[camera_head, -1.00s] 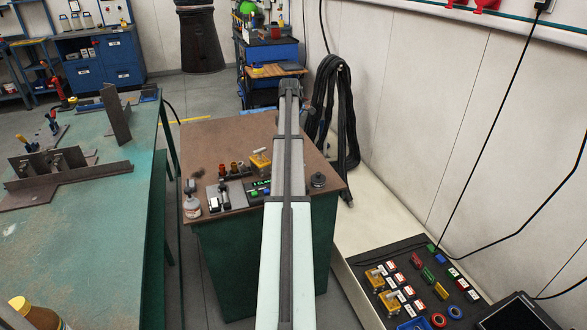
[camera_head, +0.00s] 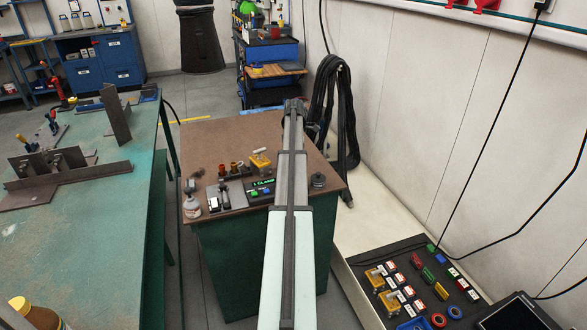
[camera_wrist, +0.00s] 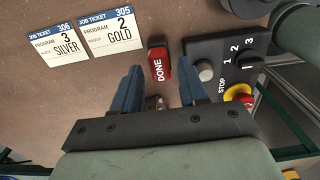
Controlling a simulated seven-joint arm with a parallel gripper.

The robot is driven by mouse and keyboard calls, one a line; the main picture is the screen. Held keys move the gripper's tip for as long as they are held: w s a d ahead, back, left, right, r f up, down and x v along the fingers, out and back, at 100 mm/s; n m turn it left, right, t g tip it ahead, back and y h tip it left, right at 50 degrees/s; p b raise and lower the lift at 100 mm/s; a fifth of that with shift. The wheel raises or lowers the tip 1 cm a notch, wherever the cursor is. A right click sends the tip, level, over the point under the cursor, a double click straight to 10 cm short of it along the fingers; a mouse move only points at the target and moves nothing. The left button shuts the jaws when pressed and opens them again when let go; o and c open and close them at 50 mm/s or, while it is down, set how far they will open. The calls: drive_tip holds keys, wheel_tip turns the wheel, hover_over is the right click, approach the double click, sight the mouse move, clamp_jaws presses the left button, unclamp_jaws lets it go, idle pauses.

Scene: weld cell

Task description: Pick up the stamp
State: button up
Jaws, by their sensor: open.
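A red block marked DONE (camera_wrist: 158,62), which looks like the stamp, lies on the brown bench top in the wrist view. My gripper (camera_wrist: 161,86) is open, its two blue fingers apart and pointing toward the red block. A small dark and brown thing (camera_wrist: 154,102) shows between the fingers, too small to make out. In the head view I cannot make out the red block or my gripper.
Two job tickets, SILVER (camera_wrist: 55,47) and GOLD (camera_wrist: 112,34), lie left of the block. A dark control box (camera_wrist: 226,62) with a knob and a red stop button (camera_wrist: 239,93) stands close on the right. In the head view, a green table (camera_head: 90,235) is at left.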

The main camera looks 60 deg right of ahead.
drive_tip(key=shift+w+f, duration=0.1)
drive_tip(key=shift+f, duration=2.3)
clamp_jaws()
